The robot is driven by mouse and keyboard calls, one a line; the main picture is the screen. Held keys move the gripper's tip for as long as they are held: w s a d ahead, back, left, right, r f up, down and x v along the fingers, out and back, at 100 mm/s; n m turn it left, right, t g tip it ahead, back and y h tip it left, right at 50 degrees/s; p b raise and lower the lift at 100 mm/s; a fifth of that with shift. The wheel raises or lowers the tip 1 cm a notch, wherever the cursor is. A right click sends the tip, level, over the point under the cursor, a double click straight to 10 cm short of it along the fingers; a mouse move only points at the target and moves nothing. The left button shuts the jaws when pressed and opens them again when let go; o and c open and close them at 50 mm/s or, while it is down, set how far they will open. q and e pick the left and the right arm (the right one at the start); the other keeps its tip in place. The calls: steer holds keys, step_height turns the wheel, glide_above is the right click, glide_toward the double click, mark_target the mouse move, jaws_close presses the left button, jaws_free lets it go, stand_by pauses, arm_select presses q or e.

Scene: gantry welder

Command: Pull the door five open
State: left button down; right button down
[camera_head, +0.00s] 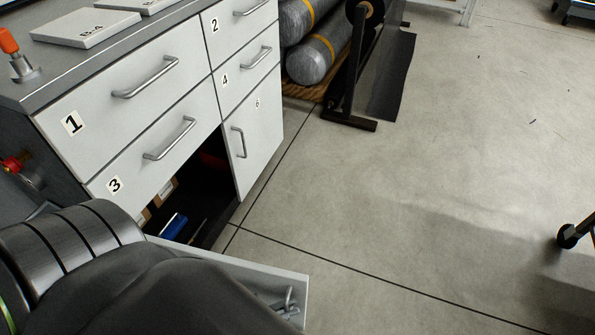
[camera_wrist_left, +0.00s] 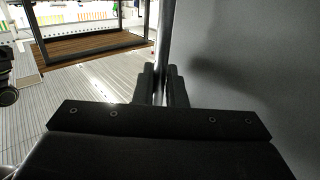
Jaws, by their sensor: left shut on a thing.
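Door five (camera_head: 262,272) is the pale panel low in the cabinet front. It stands swung outward, with its top edge and free end showing beside my left arm. Its metal handle (camera_head: 290,301) is near the free end, and my arm hides much of the door. In the left wrist view, my left gripper (camera_wrist_left: 163,88) has its dark fingers closed around the upright handle bar (camera_wrist_left: 164,40), with the grey door face (camera_wrist_left: 240,60) on the right. My right gripper is in neither view.
The cabinet's open compartment (camera_head: 205,190) holds a blue item (camera_head: 174,227) and boxes. Drawers with handles are above it, and closed door six (camera_head: 255,140) is beside it. A dark stand (camera_head: 350,120) with cylinders is behind. The floor (camera_head: 430,200) to the right is mostly clear.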

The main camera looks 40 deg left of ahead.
arm_select(q)
steer(key=s+d+m+g+h, duration=0.1)
steer(key=s+m+g+h, duration=0.1)
steer(key=s, duration=0.5)
steer(key=shift+s+d+h+p, duration=0.3)
steer(key=shift+s+d+p, duration=0.05)
steer(key=shift+s+p, duration=0.1)
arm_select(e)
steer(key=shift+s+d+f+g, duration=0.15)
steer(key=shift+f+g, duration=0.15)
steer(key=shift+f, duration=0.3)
arm_select(q)
steer(key=c, duration=1.6)
jaws_free()
steer(key=shift+w, duration=0.1)
